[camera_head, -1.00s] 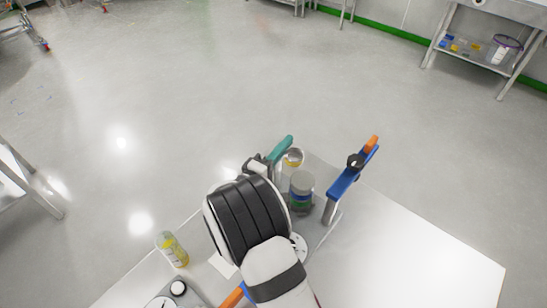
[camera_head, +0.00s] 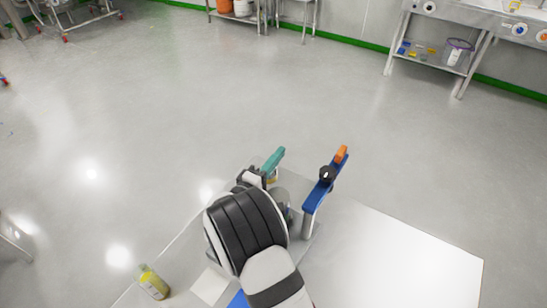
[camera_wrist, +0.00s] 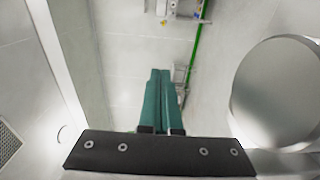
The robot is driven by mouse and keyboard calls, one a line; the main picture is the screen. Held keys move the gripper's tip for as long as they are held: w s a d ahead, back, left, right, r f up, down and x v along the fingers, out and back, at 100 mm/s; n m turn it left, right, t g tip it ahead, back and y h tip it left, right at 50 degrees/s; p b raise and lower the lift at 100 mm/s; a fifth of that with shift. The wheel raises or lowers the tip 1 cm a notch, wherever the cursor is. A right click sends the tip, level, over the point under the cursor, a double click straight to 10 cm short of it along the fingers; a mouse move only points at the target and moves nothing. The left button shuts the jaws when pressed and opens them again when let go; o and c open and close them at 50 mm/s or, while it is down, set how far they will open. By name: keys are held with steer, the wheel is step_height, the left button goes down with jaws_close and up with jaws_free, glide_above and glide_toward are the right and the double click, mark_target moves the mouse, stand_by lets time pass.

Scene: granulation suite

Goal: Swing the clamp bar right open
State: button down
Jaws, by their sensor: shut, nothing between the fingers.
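The clamp bar is most likely the blue bar (camera_head: 322,187) with an orange tip and a black knob, in the head view. It slants up to the right on a grey post (camera_head: 307,225) at the worktop's far side. My gripper (camera_head: 275,157) has teal fingers and is left of the blue bar, apart from it. In the wrist view its fingers (camera_wrist: 161,100) are shut together with nothing between them. A jar (camera_head: 285,203) stands between gripper and post, partly hidden by my arm. The blue bar is not clearly visible in the wrist view.
A yellow bottle (camera_head: 153,283) and a pale square sheet (camera_head: 210,286) are at the left of the white worktop (camera_head: 400,258). The worktop's right part is clear. A large grey round shape (camera_wrist: 278,92), unclear what, fills the wrist view's right.

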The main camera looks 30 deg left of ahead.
steer(key=w+d+m+g+h, duration=0.2)
steer(key=w+d+m+h, duration=0.4)
steer(key=d+h, duration=0.3)
steer(key=shift+w+d+m+g+h, duration=0.3)
steer(key=shift+w+h, duration=0.1)
steer(key=shift+w, duration=0.35)
stand_by(0.6)
